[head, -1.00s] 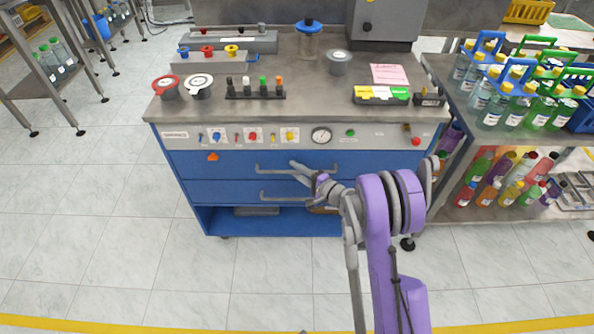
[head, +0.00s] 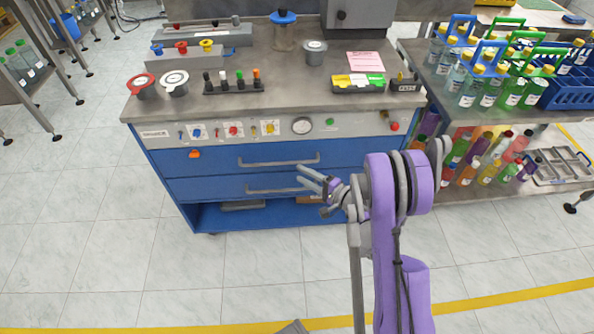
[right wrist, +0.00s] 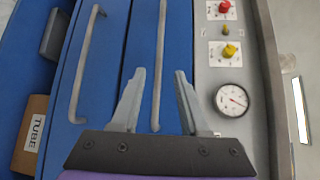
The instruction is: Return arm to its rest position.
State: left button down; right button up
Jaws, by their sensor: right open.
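My right gripper (head: 303,176) is in front of the blue drawer cabinet (head: 190,186), at the end of my purple and grey right arm. I cannot tell from this view how far the fingers are from the handle. In the head view the upper handle (head: 278,161) and lower handle (head: 270,190) are on drawers that look shut. My left gripper is not in view.
The cabinet top holds lidded cups (head: 174,84), a rack of small pegs (head: 232,86) and a pink note (head: 365,61). A bench with bottle crates (head: 489,88) stands at right. A boxed item (right wrist: 31,130) sits below the drawers. The floor in front is clear.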

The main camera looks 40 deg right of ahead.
dwell(0.6)
jog(key=s+a+r+n+g+y, duration=0.1)
jog(key=s+a+r+n+g, duration=0.2)
jog(key=a, duration=0.6)
jog(key=s+a+r+n+g, duration=0.1)
jog(key=s+a+n+g, duration=0.3)
jog(key=a, duration=0.5)
jog(key=s+a+r+n+g+h, duration=0.1)
jog(key=s+n+g+h, duration=0.1)
jog(key=s+n, duration=0.45)
jog(key=s+a+r+n+g+h, duration=0.1)
jog(key=s+a+n+g+h, duration=0.15)
jog(key=s, duration=0.75)
pick_arm(q)
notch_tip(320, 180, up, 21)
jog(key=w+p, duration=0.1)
jog(key=p, duration=1.7)
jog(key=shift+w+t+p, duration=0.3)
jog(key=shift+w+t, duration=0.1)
pick_arm(e)
notch_tip(320, 180, up, 21)
jog(key=w+d, duration=0.1)
jog(key=shift+w+d+n+t, duration=0.15)
jog(key=shift+w+n+t, duration=0.05)
jog(key=shift+n+t, duration=0.25)
jog(key=shift+h, duration=0.25)
jog(key=shift+c, duration=0.2)
